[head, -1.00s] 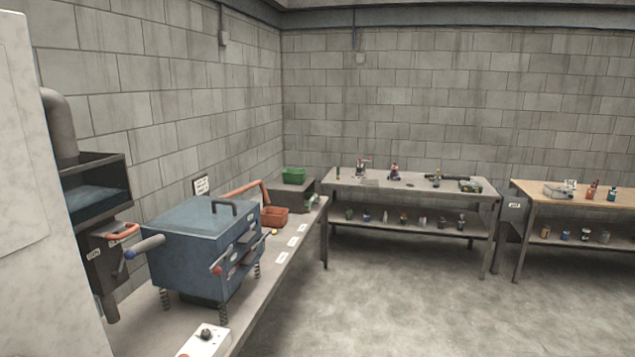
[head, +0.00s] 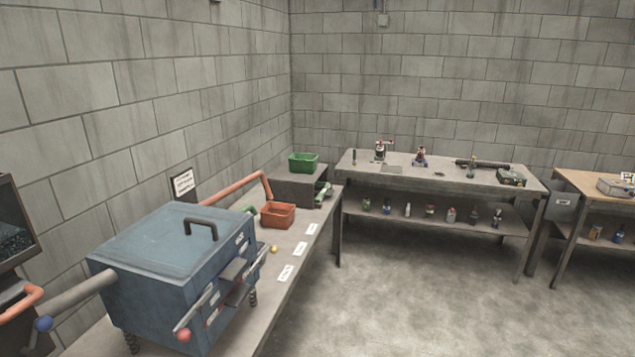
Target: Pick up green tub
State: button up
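The green tub (head: 303,162) is a small open box in the head view. It sits on top of a grey block (head: 292,183) at the far end of the left-hand bench, near the corner of the room. Nothing covers it. My gripper does not show in the head view, so I cannot see whether it is open or shut.
A red-orange tub (head: 277,215) stands on the bench (head: 277,305) in front of the grey block. A blue machine (head: 165,250) with projecting handles fills the nearer bench. A worktable (head: 440,177) with several items stands at the back. The floor (head: 400,300) is clear.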

aim_at(307, 164)
jog(key=i, duration=4.4)
